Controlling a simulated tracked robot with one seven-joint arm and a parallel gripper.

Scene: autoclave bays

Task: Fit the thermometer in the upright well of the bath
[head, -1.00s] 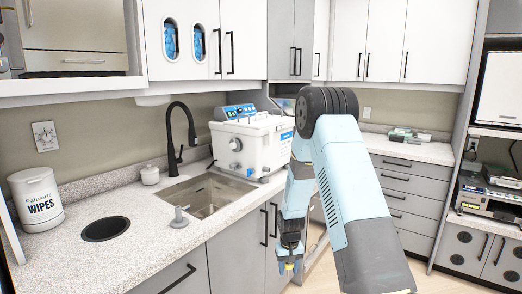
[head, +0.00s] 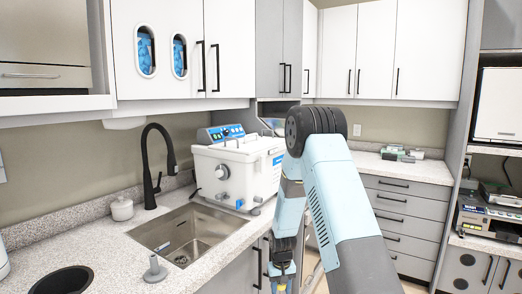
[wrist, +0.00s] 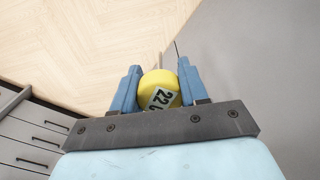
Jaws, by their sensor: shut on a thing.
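The thermometer (wrist: 160,90) shows in the wrist view as a yellow rounded head with a label reading "22" and part of a letter. My gripper (wrist: 157,88) is shut on it, one blue finger on each side. In the head view my gripper (head: 281,281) hangs low in front of the grey cabinets, below counter height. The bath seems to be the white box (head: 235,172) with a blue control panel, on the counter behind the sink. I cannot make out its well from here.
A sink (head: 188,236) with a black tap (head: 152,165) lies left of my arm. A small grey stemmed piece (head: 155,270) stands on the counter before it. A white jar (head: 121,208) and a dark round opening (head: 64,281) are farther left. White cabinets hang above.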

